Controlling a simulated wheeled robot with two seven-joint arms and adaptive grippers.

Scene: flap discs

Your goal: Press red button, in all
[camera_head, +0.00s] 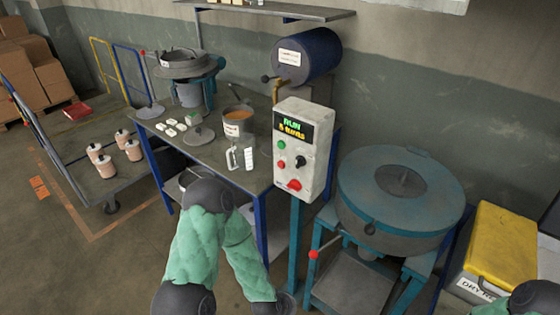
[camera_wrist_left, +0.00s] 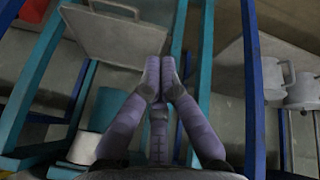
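A pale control box (camera_head: 303,145) stands on a teal post, with a lit display (camera_head: 293,130) reading "RUN" and a second line too small to read surely. Its front has a large red button (camera_head: 294,185) at the bottom, a small red one (camera_head: 281,165), a green one (camera_head: 281,145) and a black knob (camera_head: 300,161). My left arm hangs in front of the bench, below the box; its gripper is outside the head view. In the left wrist view my left gripper (camera_wrist_left: 160,72) has its fingertips together, with nothing seen between them. My right gripper is out of view.
A round teal machine (camera_head: 400,195) with a red-knobbed lever (camera_head: 314,254) stands right of the box. A workbench (camera_head: 205,150) with pots lies left. A yellow-lidded bin (camera_head: 505,245) is far right. Teal and blue frame bars (camera_wrist_left: 252,90) surround my left gripper.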

